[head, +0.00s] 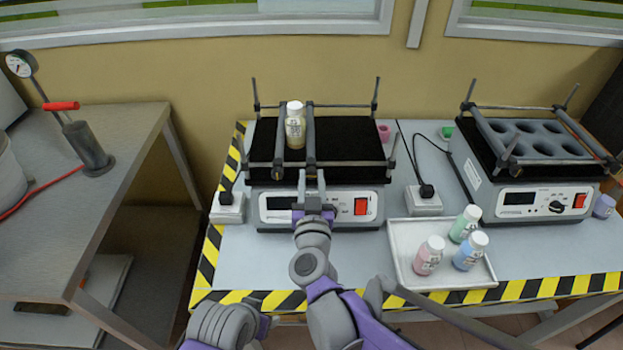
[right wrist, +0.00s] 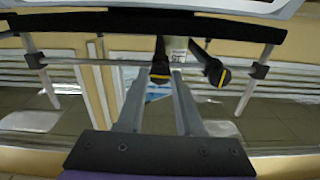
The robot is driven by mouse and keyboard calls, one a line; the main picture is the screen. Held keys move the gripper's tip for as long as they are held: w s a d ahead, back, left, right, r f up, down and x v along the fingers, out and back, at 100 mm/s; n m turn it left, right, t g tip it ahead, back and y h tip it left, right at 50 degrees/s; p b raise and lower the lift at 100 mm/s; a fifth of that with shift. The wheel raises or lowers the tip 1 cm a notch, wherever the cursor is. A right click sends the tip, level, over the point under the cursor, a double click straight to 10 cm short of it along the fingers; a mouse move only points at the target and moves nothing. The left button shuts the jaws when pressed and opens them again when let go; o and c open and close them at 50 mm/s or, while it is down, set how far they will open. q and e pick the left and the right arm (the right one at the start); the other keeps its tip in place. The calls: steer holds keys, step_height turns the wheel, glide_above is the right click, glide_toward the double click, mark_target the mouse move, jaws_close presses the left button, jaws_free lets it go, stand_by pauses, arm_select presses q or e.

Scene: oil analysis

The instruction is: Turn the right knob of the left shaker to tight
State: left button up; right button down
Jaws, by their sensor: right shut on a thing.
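The left shaker (head: 277,215) stands on the table, with a black top and two clamp bars. A white-capped bottle of yellowish liquid (head: 295,130) stands upright between the bars. My right gripper (head: 311,180) is at the front end of the right bar. In the right wrist view, my right gripper's fingers (right wrist: 158,82) are shut around a black knob with a yellow stripe (right wrist: 160,68). The other black knob (right wrist: 215,72) is beside it, outside the fingers. In the head view the gripper hides the held knob. My left gripper is not in view.
A white tray (head: 402,269) with several capped bottles lies at the right front. A second shaker (head: 530,201) stands farther right. White power boxes (head: 230,212) flank the left shaker. A side table (head: 105,160) with a pump stands at left.

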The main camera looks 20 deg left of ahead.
steer(key=m, duration=0.4)
steer(key=shift+m+p, duration=0.3)
steer(key=m, duration=0.4)
steer(key=shift+d, duration=0.1)
steer(key=m, duration=0.4)
steer(key=shift+f+m+p, duration=0.1)
steer(key=shift+m+p, duration=0.3)
steer(key=shift+m, duration=2)
steer(key=c, duration=0.6)
jaws_free()
steer(key=shift+o, duration=0.2)
